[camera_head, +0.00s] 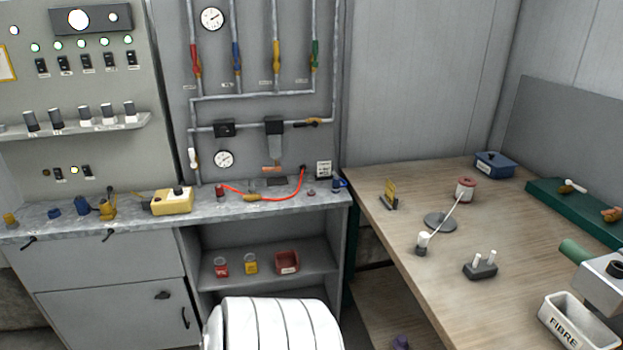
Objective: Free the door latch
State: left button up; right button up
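A grey cabinet door (105,312) is at the lower left, under the steel counter, and looks closed. A small dark latch (162,295) sits near its upper right corner. A dark upright handle (185,318) is at the door's right edge, below the latch. I cannot tell from this distance how the latch is set or what holds it. Neither of my grippers shows in this view.
A large white ribbed rounded body (272,325) stands at the bottom centre, right of the door. The counter (130,212) above carries a yellow box (172,201) and small items. An open shelf (265,265) holds jars and a red bin. A wooden table (390,240) is on the right.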

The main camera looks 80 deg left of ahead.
aim_at(162, 295)
jog(key=u, duration=3.45)
